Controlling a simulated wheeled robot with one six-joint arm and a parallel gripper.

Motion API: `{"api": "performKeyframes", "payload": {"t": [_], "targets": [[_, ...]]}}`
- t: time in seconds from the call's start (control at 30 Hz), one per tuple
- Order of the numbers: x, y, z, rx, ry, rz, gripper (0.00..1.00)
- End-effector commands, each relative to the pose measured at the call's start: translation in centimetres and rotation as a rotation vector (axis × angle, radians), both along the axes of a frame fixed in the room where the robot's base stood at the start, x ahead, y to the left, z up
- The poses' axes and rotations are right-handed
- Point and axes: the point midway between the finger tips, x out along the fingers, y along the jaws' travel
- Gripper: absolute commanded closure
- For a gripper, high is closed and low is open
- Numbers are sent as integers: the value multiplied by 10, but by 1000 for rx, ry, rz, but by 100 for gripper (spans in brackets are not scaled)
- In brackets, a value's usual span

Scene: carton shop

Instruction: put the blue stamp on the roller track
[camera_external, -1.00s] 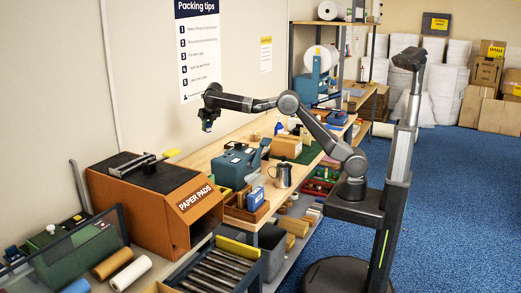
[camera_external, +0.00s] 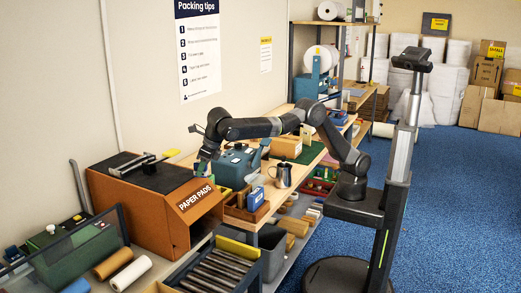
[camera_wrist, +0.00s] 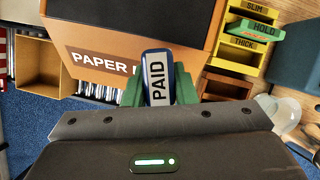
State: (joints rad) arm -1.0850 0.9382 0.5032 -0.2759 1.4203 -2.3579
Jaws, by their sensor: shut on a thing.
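The blue stamp, labelled PAID (camera_wrist: 157,78), is in the wrist view between the green fingers of my gripper (camera_wrist: 158,88), which is shut on it. In the external view my gripper (camera_external: 204,165) hangs by the right top edge of the orange PAPER PADS box; the stamp is too small to make out there. The roller track (camera_external: 218,270), dark rollers in a frame with a yellow end plate, lies below and in front of that box. In the wrist view some shiny rollers (camera_wrist: 97,91) show beyond the fingers, partly covered by the box.
The orange PAPER PADS box (camera_external: 150,205) stands close to my gripper. A blue-green machine (camera_external: 238,166), a metal jug (camera_external: 281,175) and a wooden tray (camera_external: 238,212) holding a blue item stand to the right. A grey bin (camera_external: 272,245) is beside the track.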

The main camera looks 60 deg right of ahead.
Motion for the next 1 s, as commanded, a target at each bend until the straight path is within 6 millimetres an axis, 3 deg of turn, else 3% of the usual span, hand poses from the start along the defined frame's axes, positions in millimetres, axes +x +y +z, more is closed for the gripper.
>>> {"api": "performKeyframes", "payload": {"t": [0.03,0.17,0.3,0.6,0.7,1.0], "targets": [[-22,15,-1,0,-1,34,98],[-69,41,-18,-2,0,99,98],[-107,54,-65,-6,2,134,98],[-144,45,-198,-6,1,117,98],[-153,40,-232,-3,1,106,98],[-165,33,-283,-2,0,89,98]]}}
